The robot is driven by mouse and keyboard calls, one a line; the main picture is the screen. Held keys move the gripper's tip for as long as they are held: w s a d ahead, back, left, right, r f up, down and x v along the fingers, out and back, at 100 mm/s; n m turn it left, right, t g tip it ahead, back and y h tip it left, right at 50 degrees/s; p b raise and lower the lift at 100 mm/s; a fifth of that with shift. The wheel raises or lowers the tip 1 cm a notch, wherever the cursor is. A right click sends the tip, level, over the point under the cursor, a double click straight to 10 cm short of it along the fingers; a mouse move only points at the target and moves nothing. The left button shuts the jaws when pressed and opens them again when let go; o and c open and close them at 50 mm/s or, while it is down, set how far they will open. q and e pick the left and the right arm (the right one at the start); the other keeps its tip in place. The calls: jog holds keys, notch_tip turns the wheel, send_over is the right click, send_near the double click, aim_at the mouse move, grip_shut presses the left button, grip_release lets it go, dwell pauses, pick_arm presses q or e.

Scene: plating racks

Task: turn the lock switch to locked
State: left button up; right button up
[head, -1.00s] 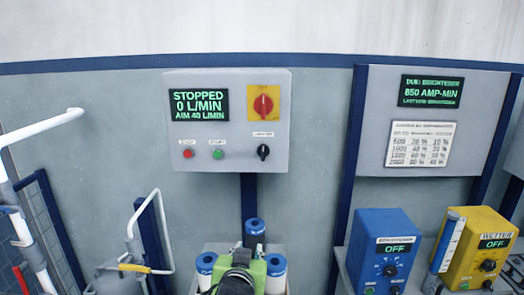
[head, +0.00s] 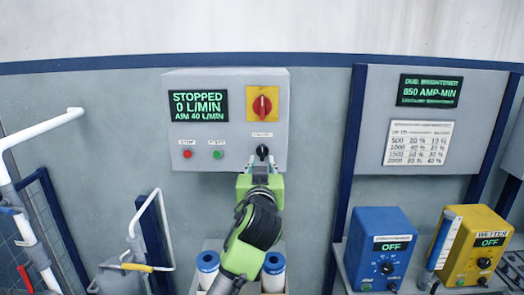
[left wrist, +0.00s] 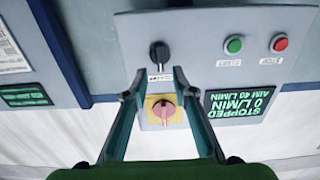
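A grey control box (head: 223,168) on the wall carries a small black rotary switch (head: 262,150) at its lower right and a red rotary handle (head: 262,106) on a yellow plate above it. The small label by the black switch is too blurred to read. The red handle stands upright. My left gripper (head: 260,172) is just below the black switch in the head view. In the left wrist view, turned upside down, its two fingers (left wrist: 159,72) are apart with nothing between them, and the black switch (left wrist: 159,53) lies just beyond the tips. My right gripper is not in view.
The box's display (head: 199,106) reads STOPPED, 0 L/MIN, AIM 40 L/MIN. A red button (head: 187,155) and a green button (head: 218,155) sit left of the switch. Blue-capped white cylinders (head: 274,275) stand below. A blue unit (head: 383,240) and a yellow unit (head: 474,240) stand right.

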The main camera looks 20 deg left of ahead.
aim_at(262, 153)
pick_arm(q)
jog(key=shift+p+x, duration=0.8)
jog(key=shift+x, duration=2.15)
grip_shut()
